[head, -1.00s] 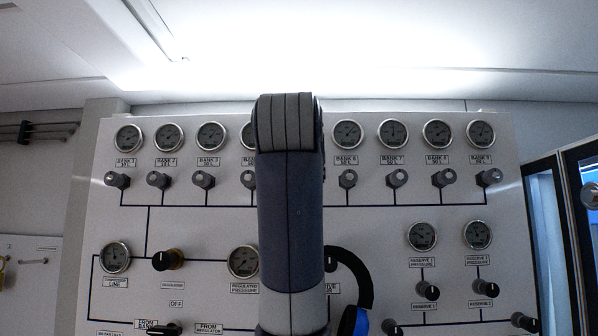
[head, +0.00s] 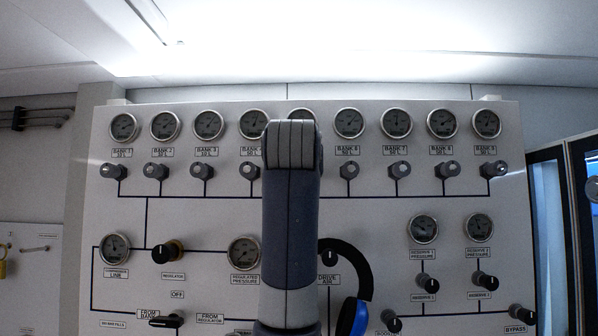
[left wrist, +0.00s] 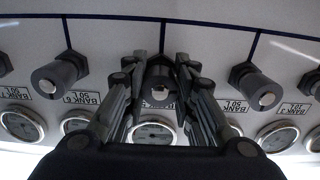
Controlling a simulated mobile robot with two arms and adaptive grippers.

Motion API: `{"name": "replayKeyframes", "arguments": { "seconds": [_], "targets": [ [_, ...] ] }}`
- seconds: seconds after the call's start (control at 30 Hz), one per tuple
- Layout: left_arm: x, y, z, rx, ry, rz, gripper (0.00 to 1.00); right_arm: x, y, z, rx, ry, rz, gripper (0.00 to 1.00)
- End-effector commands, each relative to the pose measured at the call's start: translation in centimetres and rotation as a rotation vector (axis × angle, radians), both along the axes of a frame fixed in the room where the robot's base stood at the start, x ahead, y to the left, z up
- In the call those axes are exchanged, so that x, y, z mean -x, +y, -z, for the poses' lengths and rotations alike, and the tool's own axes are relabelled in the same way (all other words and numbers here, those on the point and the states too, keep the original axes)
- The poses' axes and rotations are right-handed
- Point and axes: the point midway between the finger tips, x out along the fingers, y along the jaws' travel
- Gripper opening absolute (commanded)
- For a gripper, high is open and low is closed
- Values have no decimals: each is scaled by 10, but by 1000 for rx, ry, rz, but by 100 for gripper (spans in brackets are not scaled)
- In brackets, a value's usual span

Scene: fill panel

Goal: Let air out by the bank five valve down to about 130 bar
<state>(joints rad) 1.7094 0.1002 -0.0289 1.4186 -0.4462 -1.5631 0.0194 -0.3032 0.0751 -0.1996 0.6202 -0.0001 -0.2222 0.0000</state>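The bank five valve, a dark knob (left wrist: 159,84), sits in the middle of the left wrist view, which shows the panel upside down. My left gripper (left wrist: 160,68) has a finger on each side of this knob, close against it, and looks shut on it. The bank five gauge (left wrist: 152,132) is beside it, partly covered by the gripper; its reading is too small to tell. My right gripper is in neither view.
The bank four knob (left wrist: 255,86) and bank six knob (left wrist: 60,73) stand close on either side. Lower on the panel (head: 380,225) are a regulator knob (head: 169,251), reserve gauges (head: 423,228) and a bypass knob (head: 522,314).

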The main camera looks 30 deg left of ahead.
Motion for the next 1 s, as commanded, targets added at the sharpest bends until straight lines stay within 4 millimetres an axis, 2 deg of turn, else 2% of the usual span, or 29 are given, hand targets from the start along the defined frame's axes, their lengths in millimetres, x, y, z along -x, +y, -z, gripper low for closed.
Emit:
{"name": "replayKeyframes", "arguments": {
  "seconds": [0.1,0.43,1.0],
  "targets": [
    [0,1,0,1,2,-1,1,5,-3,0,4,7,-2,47],
    [0,0,1,55,-31,0,1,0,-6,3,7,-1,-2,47],
    [-1,-1,2,361,-215,-1,1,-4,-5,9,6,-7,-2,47]
  ]
}}
